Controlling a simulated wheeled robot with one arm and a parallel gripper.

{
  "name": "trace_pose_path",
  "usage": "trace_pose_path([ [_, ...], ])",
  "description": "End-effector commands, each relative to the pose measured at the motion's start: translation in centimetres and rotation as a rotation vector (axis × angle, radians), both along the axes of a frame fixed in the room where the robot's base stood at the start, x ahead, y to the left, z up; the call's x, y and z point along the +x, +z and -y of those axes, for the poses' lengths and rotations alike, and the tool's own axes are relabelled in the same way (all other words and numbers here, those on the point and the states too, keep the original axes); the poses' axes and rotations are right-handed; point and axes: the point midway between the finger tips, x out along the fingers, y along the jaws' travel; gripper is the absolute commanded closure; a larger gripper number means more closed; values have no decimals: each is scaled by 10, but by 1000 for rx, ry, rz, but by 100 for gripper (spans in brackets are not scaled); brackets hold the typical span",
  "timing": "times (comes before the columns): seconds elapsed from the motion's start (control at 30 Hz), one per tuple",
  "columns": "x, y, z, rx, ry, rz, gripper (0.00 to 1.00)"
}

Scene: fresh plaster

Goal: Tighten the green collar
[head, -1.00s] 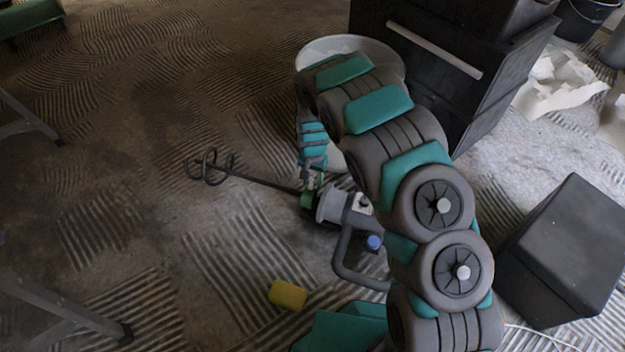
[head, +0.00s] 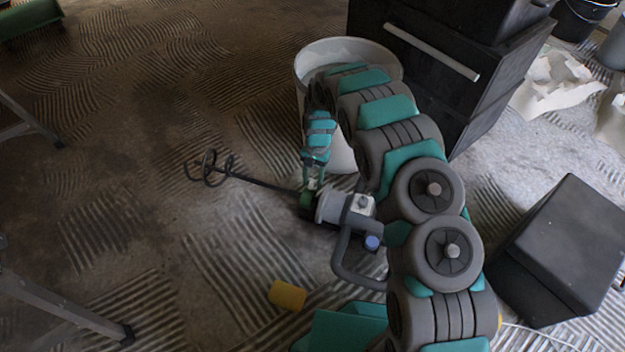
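A paddle mixer (head: 338,208) with a grey body and looped handle lies on the floor near the picture's middle. Its dark shaft runs left to a spiral paddle (head: 208,165). The green collar (head: 305,201) sits where the shaft meets the body. My gripper (head: 311,190) points down at the collar from above, its fingertips at or just over it. The fingers are small and partly merge with the collar, so I cannot tell whether they touch it or how far apart they are.
A white bucket (head: 340,49) stands just behind my arm, beside stacked black drawers (head: 430,70). A black box (head: 567,250) is at the right. A yellow sponge (head: 287,296) lies in front of the mixer. Grey trestle legs (head: 65,306) stand at the left. The floor left of the mixer is clear.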

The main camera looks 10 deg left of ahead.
Motion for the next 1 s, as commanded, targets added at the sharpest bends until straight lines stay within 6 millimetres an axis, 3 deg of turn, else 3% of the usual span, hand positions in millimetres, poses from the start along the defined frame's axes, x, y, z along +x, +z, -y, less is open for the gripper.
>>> trace_pose_path([
  [0.47,2,8,0,0,0,1,48],
  [0.83,15,62,2,1,2,3,48],
  [1.0,18,75,3,0,2,0,48],
])
